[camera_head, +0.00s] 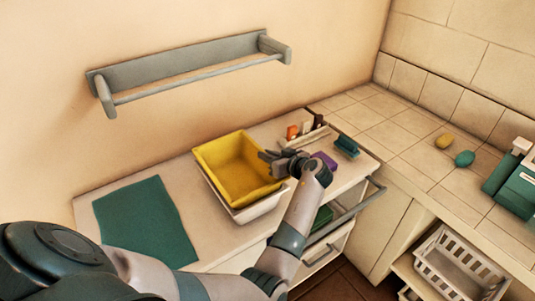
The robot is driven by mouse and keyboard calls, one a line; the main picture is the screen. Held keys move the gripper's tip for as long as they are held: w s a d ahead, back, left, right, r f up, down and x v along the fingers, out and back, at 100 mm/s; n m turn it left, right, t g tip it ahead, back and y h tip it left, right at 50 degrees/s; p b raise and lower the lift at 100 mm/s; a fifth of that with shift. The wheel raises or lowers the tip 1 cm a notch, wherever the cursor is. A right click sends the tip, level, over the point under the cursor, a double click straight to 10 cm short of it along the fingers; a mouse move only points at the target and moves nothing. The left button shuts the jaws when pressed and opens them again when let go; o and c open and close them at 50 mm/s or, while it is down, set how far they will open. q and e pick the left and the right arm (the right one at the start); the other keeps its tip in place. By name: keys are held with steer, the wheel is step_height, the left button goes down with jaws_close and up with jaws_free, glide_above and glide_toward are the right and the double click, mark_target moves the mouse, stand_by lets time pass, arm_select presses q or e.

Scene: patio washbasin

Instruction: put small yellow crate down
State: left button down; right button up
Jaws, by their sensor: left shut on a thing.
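The small yellow crate (223,165) is upright, its open top facing up, over a white tray (256,209) on the pale counter. The tray's rim shows along the crate's lower left and front edges. I cannot tell whether the crate rests in the tray or hangs just above it. My left gripper (271,161) reaches from the right of the crate and is shut on its right rim. The fingers and wrist hide part of that side. The crate looks empty. My right gripper is not in view.
A green mat (146,222) lies left of the tray. Right of my wrist are a purple item (325,161), a teal item (346,146) and a small rack. A grey wall rail (190,78) hangs above. A white basket (462,262) is at lower right.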

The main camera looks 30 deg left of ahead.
arm_select(q)
steer(key=shift+f+b, duration=0.25)
steer(key=shift+b, duration=0.1)
steer(key=c, duration=1.8)
jaws_free()
steer(key=shift+o, duration=0.2)
steer(key=shift+r, duration=0.2)
